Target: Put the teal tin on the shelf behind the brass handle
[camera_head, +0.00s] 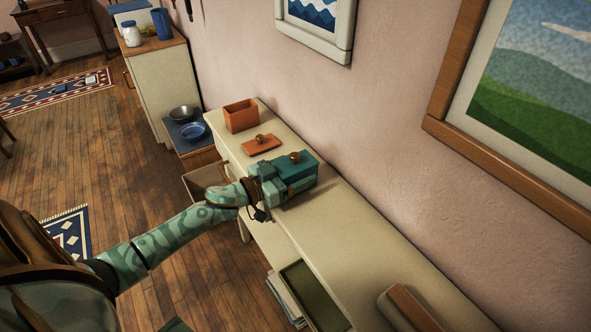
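A teal tin (305,168) with a round brass knob on its lid is on the long cream sideboard, in the middle of the head view. My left gripper (285,182), also teal, is right at the tin's near left side and overlaps it. Its fingers blend with the tin, so I cannot tell whether they are closed on it. A brass handle (127,78) shows on the front of the tall cream cabinet (165,90) at the upper left. That front looks closed, and no shelf shows behind it. My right gripper is out of view.
An open orange box (241,116) and an orange lid (262,144) with a brass knob are on the sideboard (350,225) beyond the tin. A green tray (312,297) sits low at its front. Wood floor lies left.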

